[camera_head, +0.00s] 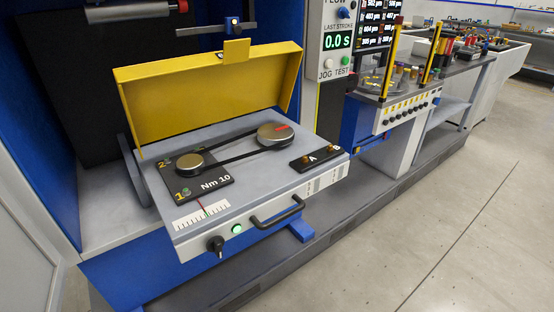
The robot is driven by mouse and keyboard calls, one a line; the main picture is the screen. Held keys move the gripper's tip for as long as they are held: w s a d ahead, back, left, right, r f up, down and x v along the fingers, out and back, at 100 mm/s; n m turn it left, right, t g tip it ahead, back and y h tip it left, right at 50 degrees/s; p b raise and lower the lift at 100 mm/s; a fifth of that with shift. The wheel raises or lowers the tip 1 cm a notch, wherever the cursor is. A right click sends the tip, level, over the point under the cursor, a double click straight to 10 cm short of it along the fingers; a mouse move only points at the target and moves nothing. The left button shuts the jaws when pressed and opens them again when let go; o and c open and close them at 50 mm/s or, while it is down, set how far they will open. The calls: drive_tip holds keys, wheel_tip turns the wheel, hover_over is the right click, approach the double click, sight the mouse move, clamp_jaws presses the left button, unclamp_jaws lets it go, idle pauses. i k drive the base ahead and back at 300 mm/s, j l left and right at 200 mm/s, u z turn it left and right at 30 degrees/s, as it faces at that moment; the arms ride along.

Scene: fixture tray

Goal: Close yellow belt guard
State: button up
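The yellow belt guard (205,95) stands raised and open at the back of a grey fixture tray (310,178), with its hollow inner side facing me. A small yellow tab (236,50) sticks up from the middle of its top edge. On the tray, a black belt (228,151) runs around two round pulleys, the left one (190,161) and the larger right one (271,133). The belt and pulleys are uncovered. My gripper is not in view.
A black bar handle (277,212), a black knob (215,244) and a lit green button (237,229) are on the tray's front. A display post (335,60) stands close to the guard's right. Open floor (460,220) lies at the right.

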sight(163, 99)
drive_tip(key=i+u, duration=0.15)
drive_tip(key=i, duration=0.5)
drive_tip(key=i+l+u, duration=0.1)
drive_tip(key=i, duration=0.5)
drive_tip(key=i+l+u, duration=0.15)
drive_tip(key=i, duration=0.5)
